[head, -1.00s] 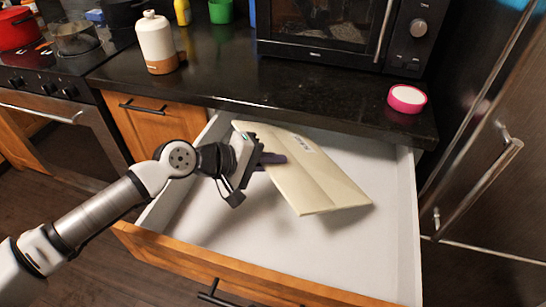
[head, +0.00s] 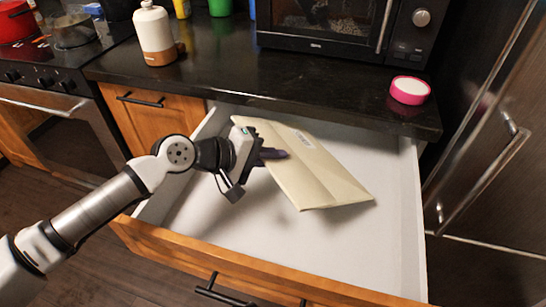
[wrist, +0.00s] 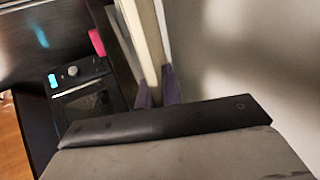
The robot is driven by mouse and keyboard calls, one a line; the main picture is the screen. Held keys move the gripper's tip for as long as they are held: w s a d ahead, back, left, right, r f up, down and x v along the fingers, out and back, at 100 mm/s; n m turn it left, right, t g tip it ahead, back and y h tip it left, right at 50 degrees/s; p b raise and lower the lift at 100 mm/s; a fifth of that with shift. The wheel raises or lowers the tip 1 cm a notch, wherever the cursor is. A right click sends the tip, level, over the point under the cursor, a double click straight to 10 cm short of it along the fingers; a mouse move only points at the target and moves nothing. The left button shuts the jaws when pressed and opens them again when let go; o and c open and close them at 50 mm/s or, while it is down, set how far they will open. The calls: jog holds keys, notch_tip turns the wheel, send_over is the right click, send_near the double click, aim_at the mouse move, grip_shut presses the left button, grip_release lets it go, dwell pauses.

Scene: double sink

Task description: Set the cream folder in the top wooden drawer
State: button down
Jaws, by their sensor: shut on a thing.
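The cream folder (head: 315,172) is tilted inside the open top wooden drawer (head: 215,240), with its lower right corner close to the drawer's pale floor. My gripper (head: 274,154) is shut on the folder's left edge, over the drawer. In the wrist view the folder (wrist: 148,40) shows edge-on between the two purple fingertips (wrist: 158,90). Whether the folder touches the drawer floor is hard to tell.
The black counter (head: 220,75) overhangs the drawer's back. On it stand a microwave (head: 340,25), a pink-rimmed roll (head: 410,90) and a white bottle (head: 153,35). A dark fridge door with a handle (head: 485,175) is at the right. The drawer's front and right floor are clear.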

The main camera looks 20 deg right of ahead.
jog(key=shift+f, duration=0.1)
jog(key=c, duration=1.6)
grip_release()
jog(key=shift+o, duration=0.2)
